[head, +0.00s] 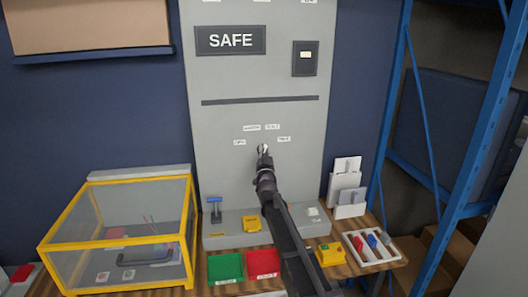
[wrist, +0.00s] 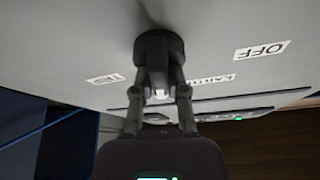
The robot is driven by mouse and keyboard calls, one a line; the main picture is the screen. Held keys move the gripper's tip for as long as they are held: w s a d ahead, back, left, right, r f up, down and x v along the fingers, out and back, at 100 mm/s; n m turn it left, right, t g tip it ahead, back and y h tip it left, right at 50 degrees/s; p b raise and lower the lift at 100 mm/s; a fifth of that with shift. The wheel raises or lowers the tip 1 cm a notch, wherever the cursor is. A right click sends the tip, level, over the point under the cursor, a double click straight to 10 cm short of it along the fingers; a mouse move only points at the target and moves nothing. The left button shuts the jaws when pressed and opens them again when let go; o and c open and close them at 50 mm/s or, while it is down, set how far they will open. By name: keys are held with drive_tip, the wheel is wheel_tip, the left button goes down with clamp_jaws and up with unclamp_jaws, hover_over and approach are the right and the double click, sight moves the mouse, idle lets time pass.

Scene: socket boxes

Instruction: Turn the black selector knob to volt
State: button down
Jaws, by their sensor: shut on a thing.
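The black selector knob (wrist: 158,48) is mounted on the grey panel (wrist: 75,45), seen close up in the wrist view. My gripper (wrist: 158,92) is shut on the knob's bar, with one finger on each side. A white mark on the bar points down in the wrist view, between a label that looks like EARTH (wrist: 210,79) and a partly readable label (wrist: 105,79). The OFF label (wrist: 263,50) is at the right. Any label behind the knob is hidden. In the head view, my gripper (head: 263,150) covers most of the knob, below a VOLT-like label (head: 272,127).
A SAFE sign (head: 230,40) is high on the panel. Below stand a yellow-framed clear box (head: 120,238), green (head: 225,267) and red (head: 262,262) trays, a yellow block (head: 330,254) and a white rack (head: 372,250). A blue shelf frame (head: 478,130) is at the right.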

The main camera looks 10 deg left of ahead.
drive_tip(key=shift+w+m+h, duration=0.1)
drive_tip(key=shift+m+h, duration=0.2)
drive_tip(key=shift+m, duration=0.5)
drive_tip(key=c, duration=0.7)
unclamp_jaws()
drive_tip(key=shift+o, duration=0.2)
drive_tip(key=shift+n, duration=0.8)
